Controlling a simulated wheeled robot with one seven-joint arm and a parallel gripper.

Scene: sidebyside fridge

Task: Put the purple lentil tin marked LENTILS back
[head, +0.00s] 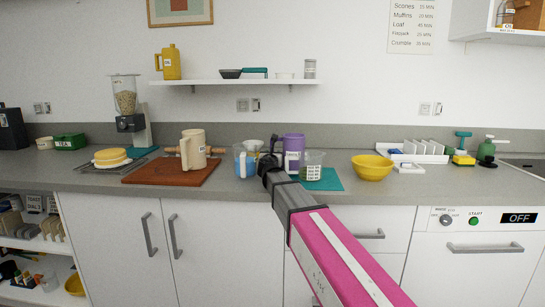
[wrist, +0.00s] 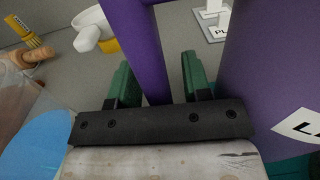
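The purple lentil tin (head: 294,142) stands on the counter near the teal mat, with a white label on its front. In the wrist view its purple body (wrist: 267,75) fills the right side, and its label is cut off, showing only an L. A purple upright handle (wrist: 146,50) lies between the fingers of my gripper (wrist: 158,80). The green-tipped fingers are apart, with a visible gap between the handle and the right finger. In the head view my dark gripper (head: 271,160) is at the left of the tin, partly in front of it.
A clear labelled cup (head: 313,165) stands right beside the tin, and a jug with blue contents (head: 241,165) stands to the left. A yellow bowl (head: 372,168) is further right. A wall shelf (head: 215,82) above has free room between its yellow can (head: 171,62) and black pan (head: 230,73).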

